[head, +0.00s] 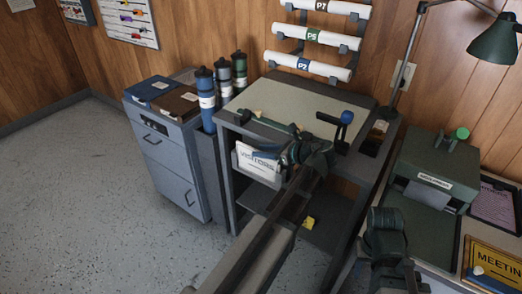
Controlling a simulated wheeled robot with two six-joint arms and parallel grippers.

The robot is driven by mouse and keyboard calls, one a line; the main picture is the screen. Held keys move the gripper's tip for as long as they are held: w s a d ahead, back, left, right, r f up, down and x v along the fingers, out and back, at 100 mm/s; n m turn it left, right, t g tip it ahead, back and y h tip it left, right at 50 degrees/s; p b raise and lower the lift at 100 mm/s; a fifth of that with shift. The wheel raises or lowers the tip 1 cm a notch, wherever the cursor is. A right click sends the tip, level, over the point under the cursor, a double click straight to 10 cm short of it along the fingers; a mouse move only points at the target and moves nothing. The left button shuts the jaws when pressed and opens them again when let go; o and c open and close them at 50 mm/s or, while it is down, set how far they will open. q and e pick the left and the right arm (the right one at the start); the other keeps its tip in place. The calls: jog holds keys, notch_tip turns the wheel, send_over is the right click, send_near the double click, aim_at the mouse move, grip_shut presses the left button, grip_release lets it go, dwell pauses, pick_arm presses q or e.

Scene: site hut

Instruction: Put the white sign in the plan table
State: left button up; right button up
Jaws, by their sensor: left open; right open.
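The white sign (257,163), lettered "VISITORS", stands slightly tilted in a grey pocket at the front left of the plan table (290,100). The table has a pale top and dark grey frame. My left gripper (268,138) is open, just above and right of the sign, over the table's front edge. It looks apart from the sign, though its fingers overlap the table edge and are hard to separate. My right gripper (386,222) is low at the right, beside the side counter, and holds nothing visible.
A blue-knobbed lever (346,118) stands on the table's right side. A green box (435,170), a purple board (496,203), a yellow sign (492,262) and a lamp (495,42) are at right. Rolled plans (308,66) hang behind. A grey cabinet (170,150) stands left; the floor beyond is clear.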

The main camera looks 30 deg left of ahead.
pick_arm(q)
jog(key=w+p+v, duration=0.1)
jog(key=p+v, duration=0.2)
jog(key=v, duration=0.7)
jog(key=s+d+f+n+h, duration=0.6)
jog(key=s+d+n, duration=0.1)
jog(key=d, duration=0.3)
jog(key=s+d+f+n+g+h, duration=0.1)
jog(key=s+d+f+n+h, duration=0.5)
jog(key=s+d+f+n, duration=0.1)
jog(key=s+d+n, duration=0.1)
jog(key=s+d, duration=0.1)
jog(key=d, duration=0.1)
jog(key=shift+s+d+p, duration=0.25)
jog(key=shift+s+p, duration=0.1)
jog(key=shift+s, duration=0.05)
notch_tip(320, 180, up, 11)
jog(key=p, duration=1.1)
jog(key=shift+f, duration=0.1)
